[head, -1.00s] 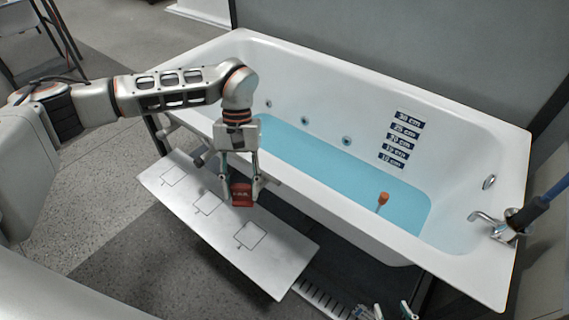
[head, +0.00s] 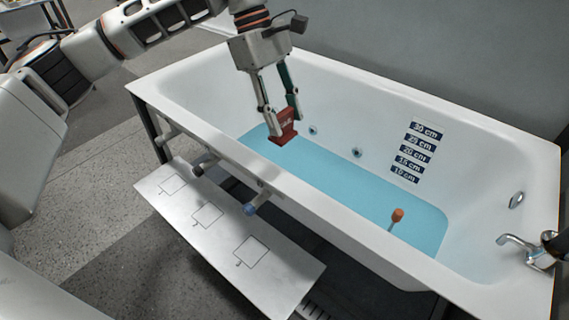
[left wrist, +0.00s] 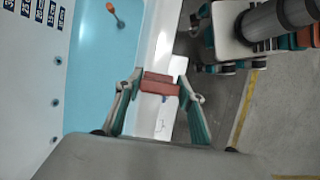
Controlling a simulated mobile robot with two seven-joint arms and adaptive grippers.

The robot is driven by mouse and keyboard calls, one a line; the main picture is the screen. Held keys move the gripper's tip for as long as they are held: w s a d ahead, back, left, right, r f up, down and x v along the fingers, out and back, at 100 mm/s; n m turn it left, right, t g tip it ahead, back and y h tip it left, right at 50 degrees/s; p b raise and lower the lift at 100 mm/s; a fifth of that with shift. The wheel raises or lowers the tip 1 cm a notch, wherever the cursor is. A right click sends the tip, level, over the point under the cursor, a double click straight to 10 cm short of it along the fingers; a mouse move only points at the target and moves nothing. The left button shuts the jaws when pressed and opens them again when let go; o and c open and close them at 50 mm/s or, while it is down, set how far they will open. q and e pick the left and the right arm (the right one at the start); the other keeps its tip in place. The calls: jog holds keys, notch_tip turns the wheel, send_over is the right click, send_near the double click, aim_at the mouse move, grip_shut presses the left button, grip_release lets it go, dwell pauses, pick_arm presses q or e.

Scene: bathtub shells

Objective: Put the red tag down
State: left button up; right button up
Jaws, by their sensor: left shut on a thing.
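The red tag (head: 283,128) is a small red block with faint light lettering on its face. My left gripper (head: 282,112) is shut on it, one finger on each side. In the head view it hangs tilted in front of the bathtub's inside and the blue water. In the left wrist view the tag (left wrist: 160,84) lies between the two fingertips (left wrist: 161,80). A white board (head: 180,207) with several marked square outlines lies beside the tub, left of and below the tag in the head view. My right gripper is not in view.
The white bathtub (head: 345,225) holds blue water (head: 330,185). An orange-topped float (head: 397,215) stands in it. Depth labels (head: 416,153) mark the far wall. A faucet (head: 520,243) is at the right end. Dark and blue-ended knobs (head: 250,209) stick out above the board, whose squares are empty.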

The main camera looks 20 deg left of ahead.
pick_arm(q)
notch_tip(320, 180, down, 13)
jog(key=shift+r+b, duration=0.1)
jog(key=shift+b, duration=0.65)
jog(key=shift+f, duration=0.3)
jog(key=shift+r, duration=0.1)
jog(key=o, duration=1.1)
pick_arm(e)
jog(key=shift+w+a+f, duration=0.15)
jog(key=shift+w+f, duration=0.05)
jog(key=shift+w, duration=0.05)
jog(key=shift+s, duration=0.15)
